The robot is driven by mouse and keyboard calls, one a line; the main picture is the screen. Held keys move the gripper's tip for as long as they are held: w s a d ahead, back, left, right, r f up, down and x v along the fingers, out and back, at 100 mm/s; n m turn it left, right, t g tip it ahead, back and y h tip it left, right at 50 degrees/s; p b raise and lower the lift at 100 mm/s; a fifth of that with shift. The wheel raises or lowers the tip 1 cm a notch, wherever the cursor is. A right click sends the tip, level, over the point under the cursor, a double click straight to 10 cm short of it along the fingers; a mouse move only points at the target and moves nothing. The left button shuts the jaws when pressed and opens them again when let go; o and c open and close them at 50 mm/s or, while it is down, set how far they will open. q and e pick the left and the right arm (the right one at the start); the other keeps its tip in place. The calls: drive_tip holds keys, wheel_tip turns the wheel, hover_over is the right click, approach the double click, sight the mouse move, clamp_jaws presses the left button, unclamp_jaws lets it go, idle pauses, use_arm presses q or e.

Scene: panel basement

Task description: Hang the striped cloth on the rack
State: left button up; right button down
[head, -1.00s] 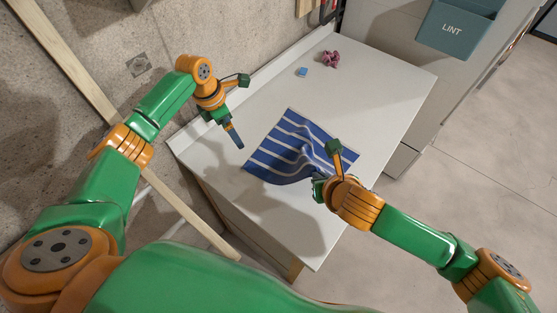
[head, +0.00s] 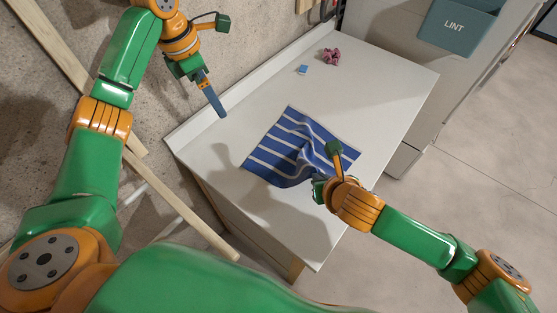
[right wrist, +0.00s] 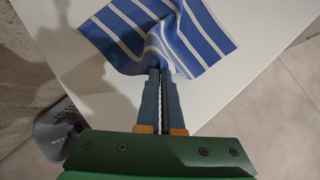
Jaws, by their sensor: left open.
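The blue and white striped cloth (head: 285,140) lies on the white tabletop, with a raised fold running toward its near right edge. My right gripper (head: 318,186) is at that edge in the head view. In the right wrist view its fingers (right wrist: 161,73) are nearly together, with the bunched edge of the cloth (right wrist: 190,35) between their tips. My left gripper (head: 218,108) is open and empty, raised above the table's left edge near the wall, apart from the cloth. I cannot make out a rack for certain in these views.
A small blue block (head: 302,69) and a crumpled pink item (head: 331,57) lie at the table's far end. A teal LINT bin (head: 456,28) is beyond it. Wooden bars (head: 62,62) stand at the left by the wall. The table's right side (head: 385,100) is clear.

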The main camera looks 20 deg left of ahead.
unclamp_jaws()
wheel_tip(320, 180, up, 6)
drive_tip(key=s+g+h+p, duration=0.1)
drive_tip(key=s+g+h, duration=0.1)
drive_tip(key=g, duration=0.2)
drive_tip(key=shift+s+d+p, duration=0.25)
drive_tip(key=shift+d+p, duration=0.1)
drive_tip(key=shift+d, duration=0.1)
idle(0.4)
